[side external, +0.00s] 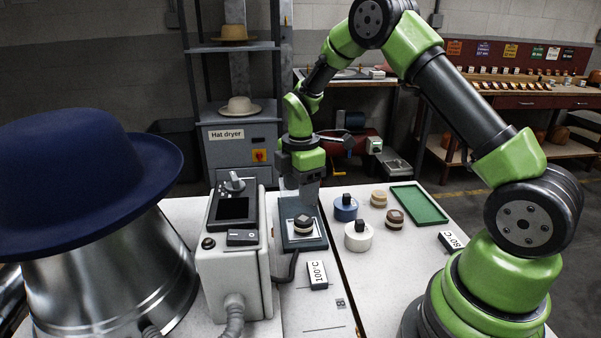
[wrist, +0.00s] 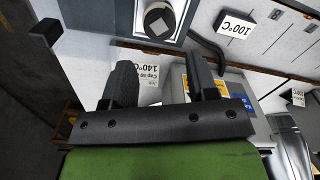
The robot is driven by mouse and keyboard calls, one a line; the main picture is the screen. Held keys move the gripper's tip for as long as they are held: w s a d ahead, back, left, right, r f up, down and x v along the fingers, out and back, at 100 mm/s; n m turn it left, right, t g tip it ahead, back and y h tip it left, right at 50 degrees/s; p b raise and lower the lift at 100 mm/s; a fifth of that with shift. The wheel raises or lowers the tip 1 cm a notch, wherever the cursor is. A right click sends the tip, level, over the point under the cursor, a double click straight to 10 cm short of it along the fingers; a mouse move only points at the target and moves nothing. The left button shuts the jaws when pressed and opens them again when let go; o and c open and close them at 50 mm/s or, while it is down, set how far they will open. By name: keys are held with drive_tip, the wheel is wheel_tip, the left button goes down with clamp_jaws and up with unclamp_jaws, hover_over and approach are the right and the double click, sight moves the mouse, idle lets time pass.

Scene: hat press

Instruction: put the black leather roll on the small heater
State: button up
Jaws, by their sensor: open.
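A black-topped roll with a pale band (side external: 304,224), which looks like the black leather roll, stands upright on the plate of the small heater (side external: 318,243). My gripper (side external: 304,196) is just above the roll, pointing down. In the wrist view its two fingers (wrist: 160,62) are apart with nothing between them, and the roll lies beyond their tips. The fingers are hard to make out in the side view.
A white control box (side external: 235,270) stands left of the heater. Right of it are a blue weight (side external: 345,208), a white weight (side external: 358,237), a tan roll (side external: 378,198), a dark red-brown roll (side external: 394,218) and a green tray (side external: 418,205). A 100°C sign (side external: 317,275) stands in front.

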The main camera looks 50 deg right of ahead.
drive_tip(key=s+a+r+m+t, duration=0.2)
drive_tip(key=s+a+r+m, duration=0.15)
drive_tip(key=r, duration=0.55)
drive_tip(key=s+a+r+m+t, duration=0.25)
drive_tip(key=s+r+m, duration=0.25)
drive_tip(key=r, duration=0.4)
drive_tip(key=s+a+r+m+t+y, duration=0.1)
drive_tip(key=s+a+m, duration=0.1)
drive_tip(key=s+m, duration=0.2)
drive_tip(key=s+a+r+m+t+y, duration=0.1)
drive_tip(key=s+a+m, duration=0.1)
drive_tip(key=s+m, duration=0.3)
drive_tip(key=s, duration=0.3)
drive_tip(key=shift+a+r+t, duration=0.2)
drive_tip(key=shift+a+t, duration=0.15)
drive_tip(key=shift+c, duration=0.4)
